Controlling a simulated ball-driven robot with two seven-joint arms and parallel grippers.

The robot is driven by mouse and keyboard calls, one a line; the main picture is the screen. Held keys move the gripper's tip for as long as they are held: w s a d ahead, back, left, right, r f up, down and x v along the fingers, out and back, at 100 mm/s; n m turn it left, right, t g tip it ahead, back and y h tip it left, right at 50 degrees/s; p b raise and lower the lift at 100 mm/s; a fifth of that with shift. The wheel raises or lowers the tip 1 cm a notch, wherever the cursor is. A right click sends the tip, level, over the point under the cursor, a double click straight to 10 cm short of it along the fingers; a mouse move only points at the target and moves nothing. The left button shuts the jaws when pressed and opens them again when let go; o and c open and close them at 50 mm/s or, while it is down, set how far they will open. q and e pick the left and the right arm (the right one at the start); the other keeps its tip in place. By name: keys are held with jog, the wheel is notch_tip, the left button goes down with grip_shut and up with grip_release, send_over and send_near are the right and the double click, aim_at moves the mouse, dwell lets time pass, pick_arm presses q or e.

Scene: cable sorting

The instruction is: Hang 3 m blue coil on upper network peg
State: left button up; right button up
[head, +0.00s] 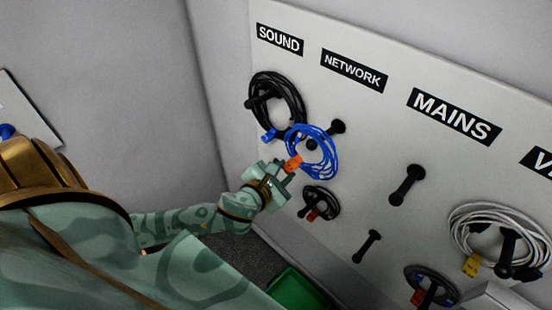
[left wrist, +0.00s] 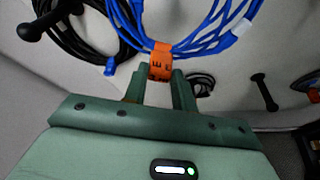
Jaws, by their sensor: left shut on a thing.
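The blue coil (head: 326,160) is in front of the board below the NETWORK label (head: 353,70), with an orange tag (head: 293,163) at its lower left. My left gripper (head: 284,170) is shut on that tag. In the left wrist view the tag (left wrist: 161,62) stands between the fingers (left wrist: 160,88), and the blue strands (left wrist: 205,40) spread above it. The upper network peg (head: 337,127) shows at the coil's upper right edge. The coil overlaps part of this peg; I cannot tell whether the peg passes through the loop. My right gripper is out of view.
A black coil with a blue connector (head: 268,135) hangs close by at upper left. A small black coil (head: 320,202) hangs below. Bare pegs (head: 404,186) (head: 367,246) and a white coil (head: 463,225) are to the right. A green bin (head: 297,288) stands below.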

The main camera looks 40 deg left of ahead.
aim_at(299, 164)
pick_arm(q)
jog(key=shift+w+d+f+b, duration=0.2)
jog(key=shift+w+b, duration=0.45)
jog(key=shift+w, duration=0.65)
jog(key=shift+w+d+f+b, duration=0.2)
jog(key=shift+w+b, duration=0.4)
jog(key=shift+w, duration=0.7)
jog(key=shift+w+d+f+b, duration=0.2)
jog(key=shift+w+b, duration=0.45)
jog(key=shift+w, duration=0.65)
jog(key=shift+w+f, duration=0.2)
jog(key=shift+f, duration=0.05)
jog(key=shift+w+f+b, duration=0.2)
jog(key=shift+f+b, duration=0.5)
jog(key=shift+f, duration=0.15)
jog(key=shift+f, duration=0.1)
jog(key=o, duration=1.1)
jog(key=shift+s, duration=0.15)
